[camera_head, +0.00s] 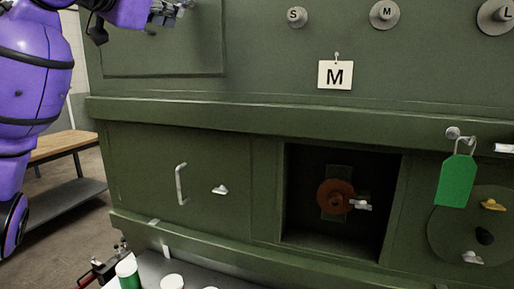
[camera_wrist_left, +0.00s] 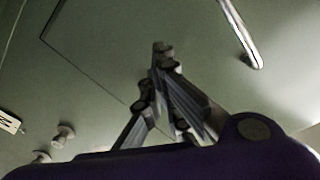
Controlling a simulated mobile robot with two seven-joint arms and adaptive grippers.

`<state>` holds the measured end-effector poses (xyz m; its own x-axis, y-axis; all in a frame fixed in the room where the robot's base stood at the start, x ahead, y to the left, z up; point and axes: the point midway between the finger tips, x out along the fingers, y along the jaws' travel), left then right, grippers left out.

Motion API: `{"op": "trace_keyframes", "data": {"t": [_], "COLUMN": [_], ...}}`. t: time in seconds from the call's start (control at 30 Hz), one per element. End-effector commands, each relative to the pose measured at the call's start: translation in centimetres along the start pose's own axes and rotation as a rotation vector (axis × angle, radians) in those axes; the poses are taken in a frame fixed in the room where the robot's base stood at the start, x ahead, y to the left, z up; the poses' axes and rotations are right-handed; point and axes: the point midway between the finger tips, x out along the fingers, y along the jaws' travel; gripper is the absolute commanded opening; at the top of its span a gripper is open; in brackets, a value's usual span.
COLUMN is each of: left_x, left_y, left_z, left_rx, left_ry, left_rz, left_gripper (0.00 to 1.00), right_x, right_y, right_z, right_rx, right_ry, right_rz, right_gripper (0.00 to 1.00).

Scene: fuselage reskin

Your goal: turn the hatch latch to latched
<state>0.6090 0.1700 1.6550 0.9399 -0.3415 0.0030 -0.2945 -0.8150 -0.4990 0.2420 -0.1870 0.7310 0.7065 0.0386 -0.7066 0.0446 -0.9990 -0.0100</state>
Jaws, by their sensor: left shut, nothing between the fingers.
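A small pale lever (camera_head: 220,189) sits on the lower left green panel (camera_head: 140,170), right of an upright pale handle (camera_head: 181,184). I cannot be sure that this lever is the hatch latch. My left gripper (camera_head: 165,12) is at the top left of the head view, in front of the upper panel (camera_head: 170,55) and well above the lever. It also shows in the left wrist view (camera_wrist_left: 163,48), shut and empty, facing a green surface with a panel seam. A pale bar (camera_wrist_left: 242,38) is beyond it at the upper right. My right gripper is out of view.
An open recess (camera_head: 300,215) holds a rust-red wheel (camera_head: 335,197) with a pale lever. A green tag (camera_head: 456,180) hangs at right near a round cover (camera_head: 440,235). A tray with bottles (camera_head: 128,272) stands below.

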Motion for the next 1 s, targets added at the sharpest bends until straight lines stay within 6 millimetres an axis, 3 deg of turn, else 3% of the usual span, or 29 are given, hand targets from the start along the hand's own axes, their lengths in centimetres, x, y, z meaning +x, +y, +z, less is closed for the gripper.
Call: {"op": "trace_keyframes", "data": {"t": [0.4,0.8,1.0], "left_x": [0.0,-4.7,-5.9], "left_y": [0.0,-0.2,-0.1], "left_z": [1.1,0.9,0.9], "left_rx": [-0.001,0.001,0.000], "left_ry": [-0.005,-0.002,-0.002], "left_rz": [0.003,-0.001,0.001], "left_gripper": [0.00,0.00,0.00], "right_x": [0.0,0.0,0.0], "right_y": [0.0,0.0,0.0], "right_z": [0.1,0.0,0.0], "right_rx": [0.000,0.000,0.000], "right_ry": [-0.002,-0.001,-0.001], "right_rz": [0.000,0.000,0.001], "right_gripper": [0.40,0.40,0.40]}}
